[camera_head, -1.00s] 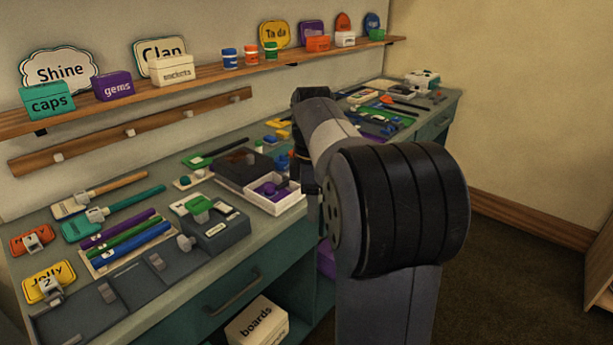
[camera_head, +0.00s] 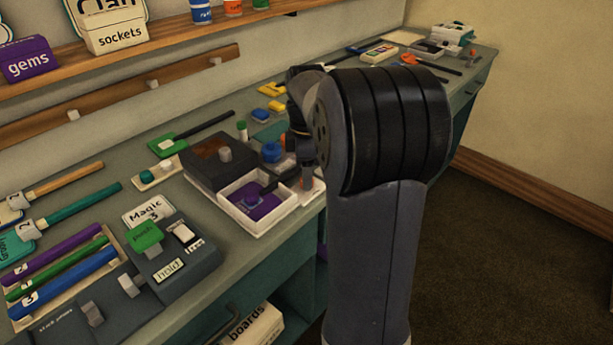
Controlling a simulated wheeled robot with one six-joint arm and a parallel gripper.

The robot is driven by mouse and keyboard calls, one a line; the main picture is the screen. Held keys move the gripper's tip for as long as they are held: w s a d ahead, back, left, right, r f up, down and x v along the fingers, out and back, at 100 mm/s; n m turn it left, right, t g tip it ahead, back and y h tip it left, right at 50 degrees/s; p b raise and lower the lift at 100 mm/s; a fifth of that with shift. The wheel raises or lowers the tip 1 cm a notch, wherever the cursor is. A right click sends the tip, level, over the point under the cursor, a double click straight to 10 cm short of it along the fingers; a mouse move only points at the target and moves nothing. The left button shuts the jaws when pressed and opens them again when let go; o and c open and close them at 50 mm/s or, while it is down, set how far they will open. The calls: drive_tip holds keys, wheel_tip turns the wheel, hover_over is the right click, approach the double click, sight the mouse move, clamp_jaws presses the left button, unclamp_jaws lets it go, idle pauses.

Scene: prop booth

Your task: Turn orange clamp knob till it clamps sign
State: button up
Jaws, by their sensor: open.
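My gripper (camera_head: 282,181) is small and dark, partly hidden behind my own arm. It is over the right part of a white tray (camera_head: 240,225) with a purple inside, and a dark finger reaches down to the left. Its jaws are open, and I see nothing held between them. I cannot clearly make out an orange clamp knob or a sign held in a clamp; my arm hides part of the bench there.
A blue round item (camera_head: 271,152) is close to my gripper. Handled tools and colored tubes (camera_head: 65,280) lie at left. A shelf and a peg rail (camera_head: 120,95) run along the wall.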

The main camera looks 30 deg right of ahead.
drive_tip(key=shift+f, duration=0.85)
drive_tip(key=shift+c, duration=0.2)
drive_tip(key=c, duration=0.9)
